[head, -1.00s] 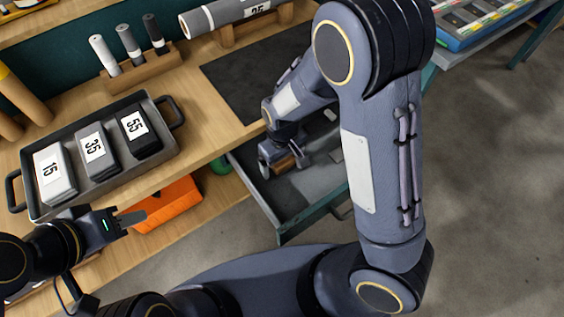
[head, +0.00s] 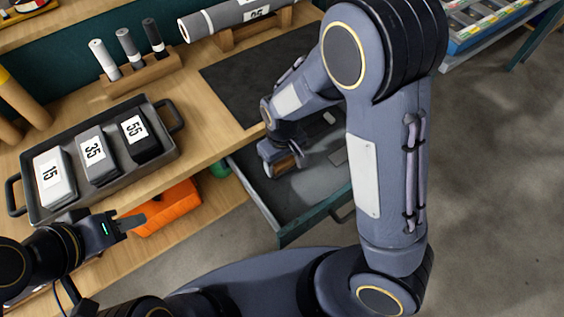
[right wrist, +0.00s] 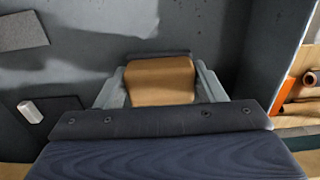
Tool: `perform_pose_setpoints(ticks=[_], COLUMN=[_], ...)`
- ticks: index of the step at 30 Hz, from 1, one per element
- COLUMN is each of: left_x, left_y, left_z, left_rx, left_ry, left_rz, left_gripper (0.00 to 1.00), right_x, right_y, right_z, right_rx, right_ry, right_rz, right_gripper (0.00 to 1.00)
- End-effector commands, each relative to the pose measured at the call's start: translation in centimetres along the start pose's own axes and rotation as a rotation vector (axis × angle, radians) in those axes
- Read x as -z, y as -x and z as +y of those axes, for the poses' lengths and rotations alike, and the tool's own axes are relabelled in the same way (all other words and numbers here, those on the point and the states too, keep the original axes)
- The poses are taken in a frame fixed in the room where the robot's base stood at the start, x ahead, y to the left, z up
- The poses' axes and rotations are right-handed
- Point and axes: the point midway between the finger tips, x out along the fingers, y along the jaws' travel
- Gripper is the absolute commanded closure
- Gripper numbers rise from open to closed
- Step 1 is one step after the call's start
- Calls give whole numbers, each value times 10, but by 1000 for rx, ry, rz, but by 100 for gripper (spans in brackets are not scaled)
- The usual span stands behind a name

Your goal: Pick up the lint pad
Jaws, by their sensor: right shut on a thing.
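The lint pad looks like a tan, wood-coloured block with a dark strip along its far edge. It shows between the fingers in the right wrist view (right wrist: 160,82) and small in the head view (head: 285,163). My right gripper (right wrist: 160,88) is shut on it, one finger on each side. In the head view the right gripper (head: 284,160) is inside the open drawer (head: 318,213); I cannot tell whether the pad touches the drawer floor. My left gripper (head: 131,222) is beside the tray, away from the pad; its finger gap cannot be made out.
Other items lie in the drawer: a grey flat piece (right wrist: 22,30) and a whitish small cylinder (right wrist: 30,111). A tray (head: 150,168) with blocks numbered 15, 35 and 55 stands on the bench. An orange object (head: 168,208) lies on the shelf below. Floor at right is clear.

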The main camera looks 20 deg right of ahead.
Motion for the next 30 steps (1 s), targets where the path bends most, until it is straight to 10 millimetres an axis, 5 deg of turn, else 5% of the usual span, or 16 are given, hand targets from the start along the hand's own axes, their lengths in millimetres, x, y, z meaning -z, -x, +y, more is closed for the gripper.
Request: perform_pose_setpoints(ticks=[3,12,21,30], left_x=[2,7,8,9], left_y=[4,15,16,17], left_z=[2,7,7,8], left_rx=[0,0,0,0], left_ry=[0,0,0,0], left_rz=[0,0,0,0], left_gripper=[64,64,64,64], right_x=[1,-12,-27,-34], right_y=[23,80,103,115], right_z=[-3,-51,-107,-133], right_rx=[2,2,1,1], right_ry=[3,6,4,0], right_rz=[5,5,3,2], right_gripper=[60,60,60,60])
